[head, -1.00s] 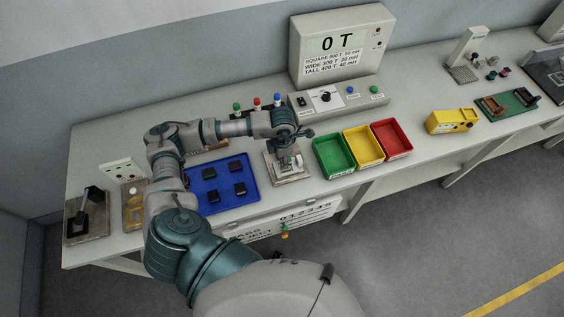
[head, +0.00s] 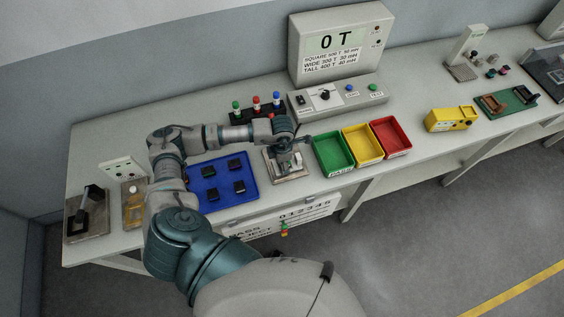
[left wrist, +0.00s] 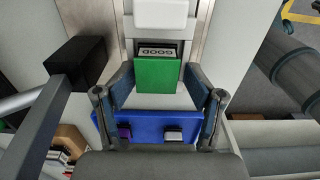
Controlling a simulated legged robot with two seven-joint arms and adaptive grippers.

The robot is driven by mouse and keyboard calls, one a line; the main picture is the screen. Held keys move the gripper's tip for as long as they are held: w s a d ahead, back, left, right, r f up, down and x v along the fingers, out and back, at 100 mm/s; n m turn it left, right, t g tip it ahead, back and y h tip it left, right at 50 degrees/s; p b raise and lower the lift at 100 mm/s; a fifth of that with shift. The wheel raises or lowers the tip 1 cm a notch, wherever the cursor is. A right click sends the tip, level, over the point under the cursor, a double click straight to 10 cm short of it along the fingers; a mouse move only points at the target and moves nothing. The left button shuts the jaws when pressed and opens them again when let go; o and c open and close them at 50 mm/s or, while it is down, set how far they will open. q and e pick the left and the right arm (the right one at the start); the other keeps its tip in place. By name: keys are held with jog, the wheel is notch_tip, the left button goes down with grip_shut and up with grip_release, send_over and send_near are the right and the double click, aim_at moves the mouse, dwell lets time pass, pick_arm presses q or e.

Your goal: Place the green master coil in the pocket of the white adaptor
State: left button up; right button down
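The green master coil (left wrist: 162,75) shows in the left wrist view as a green block with a "GOOD" label. My left gripper (left wrist: 160,72) has a finger against each side of it. A white part (left wrist: 162,14), seemingly the white adaptor, lies just beyond the coil between metal strips. In the head view, my left gripper (head: 288,147) points down over the pale metal fixture (head: 300,175) in front of the display unit. The arm hides much of the fixture, and whether the coil is inside the pocket cannot be told. My right gripper is out of view.
A blue tray (head: 222,166) with several black parts lies left of the fixture. Green (head: 320,148), yellow (head: 372,159) and red (head: 402,150) bins stand to its right. The display unit (head: 306,62) stands behind. A black handle (left wrist: 76,62) is close beside the left gripper.

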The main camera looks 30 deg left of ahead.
pick_arm(q)
jog(key=shift+a, duration=0.15)
jog(key=shift+w+r+p, duration=0.1)
jog(key=shift+r+p, duration=0.35)
jog(key=shift+r, duration=0.15)
notch_tip(320, 180, up, 12)
jog(key=b, duration=0.1)
jog(key=shift+f, duration=0.2)
jog(key=shift+f, duration=0.1)
